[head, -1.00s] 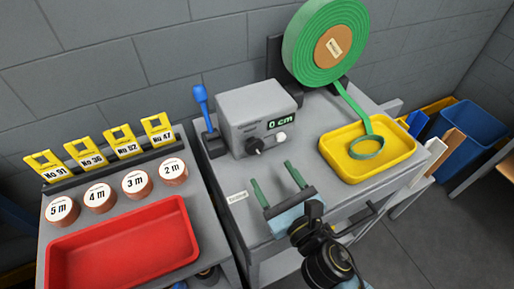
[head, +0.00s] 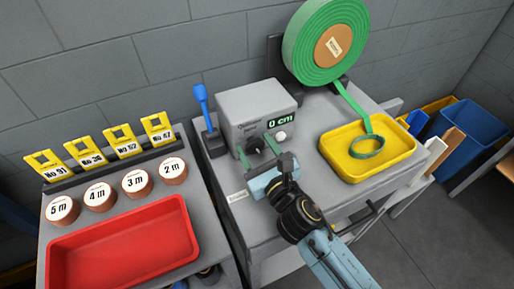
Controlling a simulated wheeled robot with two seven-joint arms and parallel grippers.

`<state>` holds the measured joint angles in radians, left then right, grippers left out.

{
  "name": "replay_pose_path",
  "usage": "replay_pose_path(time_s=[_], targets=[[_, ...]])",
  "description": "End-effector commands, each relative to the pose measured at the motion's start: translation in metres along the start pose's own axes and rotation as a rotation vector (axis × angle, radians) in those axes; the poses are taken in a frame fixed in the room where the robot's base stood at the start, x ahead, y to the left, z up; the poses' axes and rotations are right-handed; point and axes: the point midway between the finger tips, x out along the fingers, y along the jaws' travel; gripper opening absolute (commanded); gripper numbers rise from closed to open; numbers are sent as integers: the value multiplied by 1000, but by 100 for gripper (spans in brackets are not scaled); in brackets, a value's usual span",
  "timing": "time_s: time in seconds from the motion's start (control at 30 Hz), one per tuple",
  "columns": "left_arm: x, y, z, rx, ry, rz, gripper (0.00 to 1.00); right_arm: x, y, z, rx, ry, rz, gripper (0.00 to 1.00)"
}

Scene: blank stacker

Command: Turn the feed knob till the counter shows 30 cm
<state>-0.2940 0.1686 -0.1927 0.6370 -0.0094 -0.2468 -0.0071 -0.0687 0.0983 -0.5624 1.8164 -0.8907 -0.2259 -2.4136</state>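The grey feeder box (head: 258,108) stands on the grey cart. Its counter (head: 281,115) reads 0 cm. The black feed knob (head: 254,145) is low on the box's front, with a white button (head: 281,136) to its right. My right gripper (head: 257,149) is at the front of the box. Its two green fingers are apart, one on each side of the knob. I cannot tell whether they touch it. My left gripper is not in view.
A green webbing roll (head: 325,45) feeds a strip down into a yellow tray (head: 408,150) on the right. A blue-handled lever (head: 202,98) stands left of the box. A red tray (head: 70,252), labelled rolls and yellow tags sit on the left table.

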Motion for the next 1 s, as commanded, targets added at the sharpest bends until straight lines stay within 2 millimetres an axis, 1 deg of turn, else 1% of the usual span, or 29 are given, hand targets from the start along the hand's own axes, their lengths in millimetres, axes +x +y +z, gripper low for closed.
replay_pose_path(time_s=[0.03,0.2,0.23,0.27,0.57,0.77,1.0], targets=[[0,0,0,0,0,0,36,0,0,0,0,0,0,48],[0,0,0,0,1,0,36,0,0,0,0,0,0,25],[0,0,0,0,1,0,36,0,0,0,0,0,0,21],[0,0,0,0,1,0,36,0,0,0,0,0,0,20],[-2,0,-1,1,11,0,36,0,0,0,49,0,0,20],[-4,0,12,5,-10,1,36,0,0,0,168,0,1,20],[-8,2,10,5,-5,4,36,0,0,0,351,0,0,20]])
